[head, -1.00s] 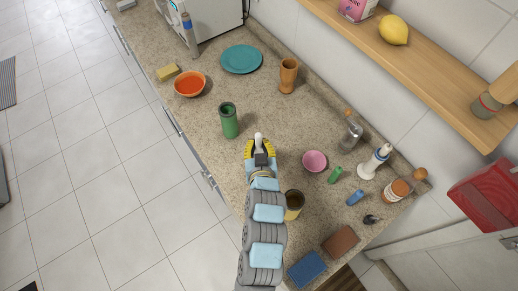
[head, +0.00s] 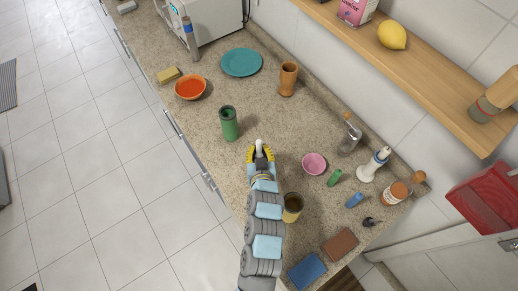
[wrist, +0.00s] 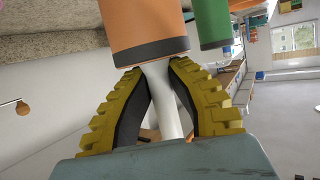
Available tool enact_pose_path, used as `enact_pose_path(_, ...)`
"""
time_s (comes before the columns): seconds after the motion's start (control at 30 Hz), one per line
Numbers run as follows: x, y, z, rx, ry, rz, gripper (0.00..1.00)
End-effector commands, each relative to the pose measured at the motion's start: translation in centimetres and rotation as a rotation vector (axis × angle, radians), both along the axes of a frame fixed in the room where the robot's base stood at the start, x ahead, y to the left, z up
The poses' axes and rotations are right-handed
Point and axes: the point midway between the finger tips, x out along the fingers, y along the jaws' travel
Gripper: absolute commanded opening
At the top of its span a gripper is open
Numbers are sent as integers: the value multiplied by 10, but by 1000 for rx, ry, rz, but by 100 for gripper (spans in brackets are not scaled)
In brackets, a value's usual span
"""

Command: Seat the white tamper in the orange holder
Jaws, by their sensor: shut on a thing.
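My gripper (head: 261,154) is over the counter (head: 215,165), just right of and nearer than the green cup (head: 229,123). Its yellow-ridged fingers are shut on the white tamper (head: 259,144), whose rounded white end shows above the fingers. In the wrist view the tamper's white shaft (wrist: 165,100) runs between the fingers and meets a wide orange-and-grey cylinder (wrist: 150,45); I cannot tell whether that cylinder is part of the tamper. An orange-brown cup (head: 288,79), probably the orange holder, stands upright near the wall, apart from my gripper.
A pink bowl (head: 314,164) and several bottles stand right. A yellowish can (head: 292,207) is beside my arm. A wooden shelf (head: 430,82) overhangs the right.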

Motion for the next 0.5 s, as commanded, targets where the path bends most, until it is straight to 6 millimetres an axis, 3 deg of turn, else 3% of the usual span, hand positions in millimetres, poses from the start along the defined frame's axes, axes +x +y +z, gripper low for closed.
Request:
enact_pose_path(0.17, 0, 0, -3, 0, 0, 0, 0)
enact_pose_path(0.2, 0, 0, -2, 0, 0, 0, 30)
enact_pose_path(0.23, 0, 0, -2, 0, 0, 0, 38)
enact_pose_path(0.5, 0, 0, -2, 0, 0, 0, 40)
